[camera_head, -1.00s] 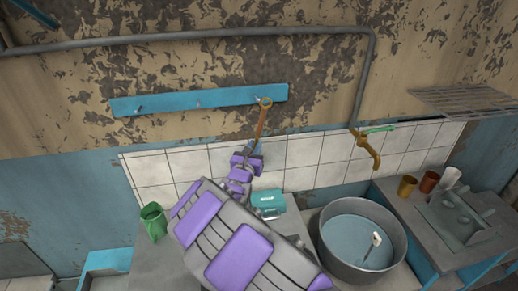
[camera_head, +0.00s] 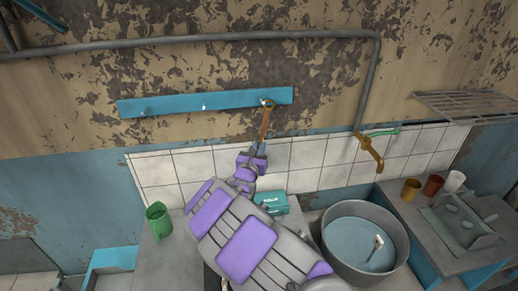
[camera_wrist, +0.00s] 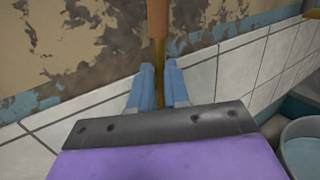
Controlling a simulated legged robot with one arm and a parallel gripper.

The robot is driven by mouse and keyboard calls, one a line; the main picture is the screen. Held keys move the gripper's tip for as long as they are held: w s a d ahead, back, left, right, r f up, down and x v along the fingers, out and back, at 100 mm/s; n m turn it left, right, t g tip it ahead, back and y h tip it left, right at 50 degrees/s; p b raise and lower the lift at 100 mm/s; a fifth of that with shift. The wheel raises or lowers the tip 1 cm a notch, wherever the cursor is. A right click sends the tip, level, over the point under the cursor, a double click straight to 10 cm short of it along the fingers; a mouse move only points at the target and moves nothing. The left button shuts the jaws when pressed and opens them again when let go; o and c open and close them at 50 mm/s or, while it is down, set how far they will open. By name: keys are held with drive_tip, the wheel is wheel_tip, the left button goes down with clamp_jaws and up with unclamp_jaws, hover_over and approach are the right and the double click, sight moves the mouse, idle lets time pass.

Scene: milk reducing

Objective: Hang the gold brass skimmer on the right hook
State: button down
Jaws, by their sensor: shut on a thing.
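The gold brass skimmer (camera_head: 265,122) is held upright by my gripper (camera_head: 259,149), with its ring end at the right hook (camera_head: 264,101) on the blue rail (camera_head: 235,100). The ring overlaps the hook in the head view; I cannot tell whether it is around the hook or in front of it. In the wrist view, my gripper's blue fingers (camera_wrist: 160,88) are shut on the skimmer's handle (camera_wrist: 158,48). The skimmer's lower end is hidden behind my gripper and arm.
The middle hook (camera_head: 203,106) and left hook (camera_head: 144,110) are bare. A pipe (camera_head: 366,90) runs above the rail and down to a brass tap (camera_head: 369,150).

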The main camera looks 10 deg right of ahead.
drive_tip(key=shift+d, duration=0.3)
drive_tip(key=c, duration=1.5)
unclamp_jaws()
drive_tip(key=o, duration=0.4)
drive_tip(key=shift+a, duration=0.4)
drive_tip(key=shift+o, duration=0.2)
drive_tip(key=shift+d, duration=0.1)
drive_tip(key=shift+d, duration=0.15)
